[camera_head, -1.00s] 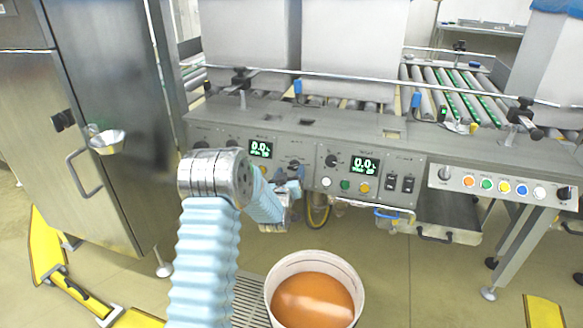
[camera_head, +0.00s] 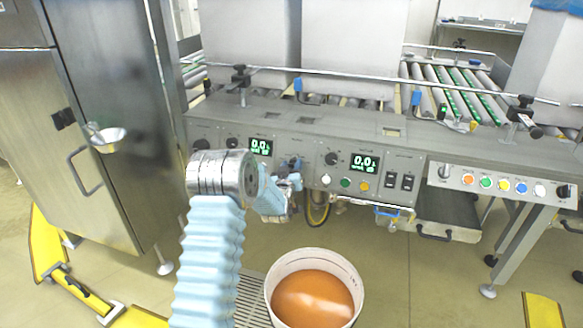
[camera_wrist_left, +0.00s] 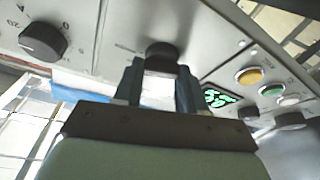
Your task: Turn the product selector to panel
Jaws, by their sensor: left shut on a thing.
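My left gripper (camera_head: 290,170) is at the grey control panel (camera_head: 318,205), just right of the left green display (camera_head: 261,147). In the left wrist view its two dark fingers (camera_wrist_left: 160,82) are shut on a dark round knob (camera_wrist_left: 162,52), one on each side. The fingers hide much of this knob, and its pointer and label cannot be read. A second dark knob (camera_wrist_left: 43,42) with scale marks stands apart; it also shows in the head view (camera_head: 331,159). My right gripper is not in view.
Right of the gripper are a second green display (camera_head: 365,162), several coloured buttons (camera_head: 345,183) and two black switches (camera_head: 399,181). A white bucket of orange contents (camera_head: 313,296) stands below. A steel cabinet (camera_head: 120,180) is at the left.

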